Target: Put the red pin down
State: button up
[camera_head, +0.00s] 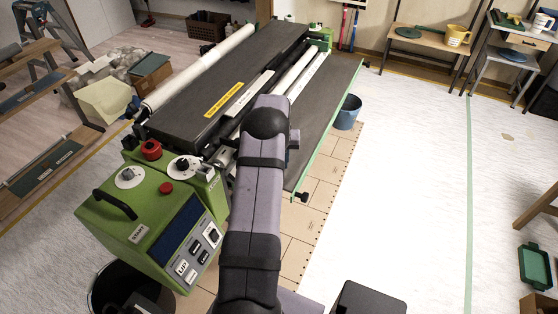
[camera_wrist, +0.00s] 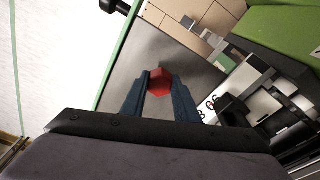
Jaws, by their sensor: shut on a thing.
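The red pin (camera_wrist: 160,81) shows in the wrist view as a red, faceted end between the two dark blue-grey fingers of my gripper (camera_wrist: 159,88). My gripper is shut on it. Behind the pin is a smooth grey panel (camera_wrist: 125,65) with a green edge. I cannot tell how far the pin is from this panel. In the head view my arm hides the gripper and the pin; the grey panel (camera_head: 329,115) shows at the right side of the paster.
The green paster control box (camera_head: 142,225) with red knobs stands left of my arm. White rollers (camera_head: 306,76) and a dark bed (camera_head: 226,75) lie beyond. A blue bucket (camera_head: 347,112) stands right of the panel. The pale floor at right is largely clear.

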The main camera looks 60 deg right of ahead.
jog(key=shift+f, duration=0.2)
jog(key=o, duration=1.2)
jog(key=shift+c, duration=0.2)
jog(key=shift+r, duration=0.1)
notch_tip(320, 180, up, 12)
jog(key=a+b, duration=0.1)
jog(key=b, duration=0.1)
jog(key=shift+s+a+b, duration=0.2)
jog(key=shift+s+b, duration=0.1)
jog(key=shift+b, duration=0.1)
jog(key=shift+r, duration=0.1)
